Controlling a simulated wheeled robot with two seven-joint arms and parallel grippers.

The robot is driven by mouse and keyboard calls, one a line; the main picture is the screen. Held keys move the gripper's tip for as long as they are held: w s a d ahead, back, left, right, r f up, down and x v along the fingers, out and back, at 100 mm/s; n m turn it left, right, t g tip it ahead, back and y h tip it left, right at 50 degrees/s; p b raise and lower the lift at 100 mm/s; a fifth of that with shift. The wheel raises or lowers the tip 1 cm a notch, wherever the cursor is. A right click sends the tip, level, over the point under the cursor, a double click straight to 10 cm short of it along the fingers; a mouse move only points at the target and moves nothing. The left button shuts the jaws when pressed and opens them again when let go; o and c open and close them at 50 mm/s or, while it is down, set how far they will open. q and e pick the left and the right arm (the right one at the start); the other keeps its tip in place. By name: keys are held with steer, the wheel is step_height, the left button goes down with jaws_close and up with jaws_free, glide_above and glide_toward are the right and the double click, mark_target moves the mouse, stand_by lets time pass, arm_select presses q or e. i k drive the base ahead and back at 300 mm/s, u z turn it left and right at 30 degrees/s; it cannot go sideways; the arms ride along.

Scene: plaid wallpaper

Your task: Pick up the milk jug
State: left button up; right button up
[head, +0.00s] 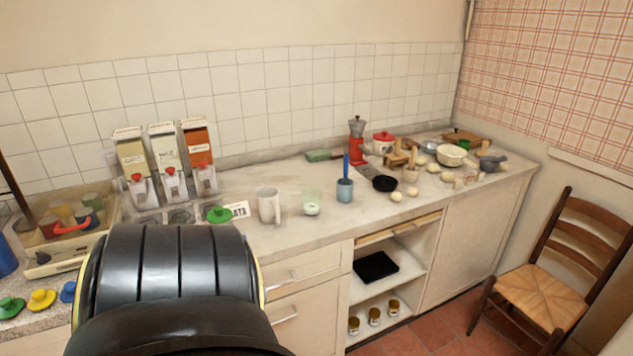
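A pale grey-white jug (268,205) with a handle on its right side stands upright on the counter, left of the middle of the head view; it looks like the milk jug. Nothing touches it. A clear glass (312,205) with something white in its bottom stands just right of it. A large black rounded part of my own body fills the lower left and hides the counter's front edge there. Neither of my grippers is in view.
Left of the jug are a green lid (219,214), a small lettered sign (238,210) and three dispensers (170,165). A chair (545,290) stands at right.

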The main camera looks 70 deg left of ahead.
mark_target(267, 196)
steer(key=k, duration=0.25)
steer(key=u, duration=2.1)
